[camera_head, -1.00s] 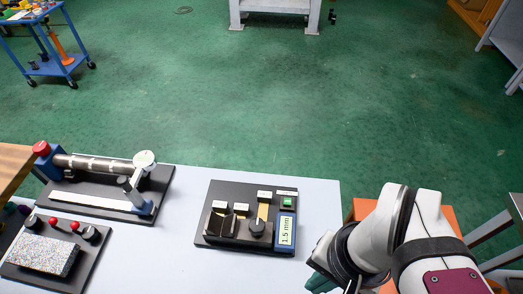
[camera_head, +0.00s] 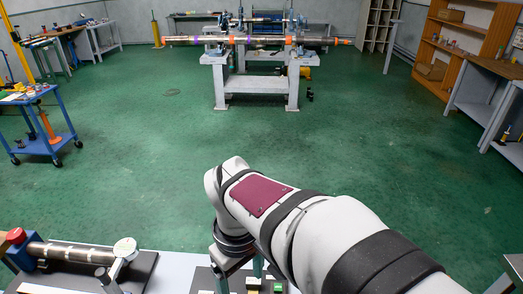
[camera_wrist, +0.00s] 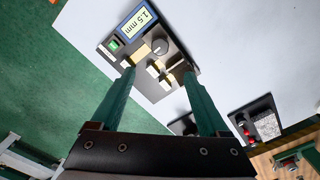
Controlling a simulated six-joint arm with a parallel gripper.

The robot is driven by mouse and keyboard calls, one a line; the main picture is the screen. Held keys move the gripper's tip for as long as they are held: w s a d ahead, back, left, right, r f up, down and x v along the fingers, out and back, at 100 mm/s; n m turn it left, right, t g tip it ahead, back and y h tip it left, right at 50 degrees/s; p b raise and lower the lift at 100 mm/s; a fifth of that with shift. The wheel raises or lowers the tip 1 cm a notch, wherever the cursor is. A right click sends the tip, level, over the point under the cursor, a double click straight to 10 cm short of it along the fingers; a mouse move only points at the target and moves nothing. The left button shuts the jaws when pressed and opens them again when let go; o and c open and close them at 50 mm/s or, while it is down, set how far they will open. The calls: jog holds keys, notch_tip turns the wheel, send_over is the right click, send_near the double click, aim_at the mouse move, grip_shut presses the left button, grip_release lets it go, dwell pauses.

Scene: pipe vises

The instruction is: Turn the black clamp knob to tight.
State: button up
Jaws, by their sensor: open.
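The black clamp knob (camera_wrist: 159,46) is a dark round cap on a dark fixture plate (camera_wrist: 183,64), seen in the wrist view beside a blue display (camera_wrist: 139,22) reading 1.5 mm. My gripper (camera_wrist: 158,72) is open, with its two green fingers apart and nothing between them. In the wrist view the knob appears just beyond the gap between the fingertips, apart from both. The height between fingers and knob is hard to tell. In the head view my arm and the lower picture edge hide the knob; a part of the plate (camera_head: 202,281) shows.
Small blocks and a green button (camera_wrist: 114,44) share the plate. The pale table (camera_head: 180,265) has free room around it. A blue pipe fixture with a dark pipe (camera_head: 75,252) stands to the left in the head view. A grey speckled block (camera_wrist: 267,126) lies on another plate.

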notch_tip(320, 180, down, 15)
jog(key=shift+s+d+r, duration=0.1)
jog(key=shift+r, duration=0.1)
grip_shut()
jog(key=shift+m, duration=0.3)
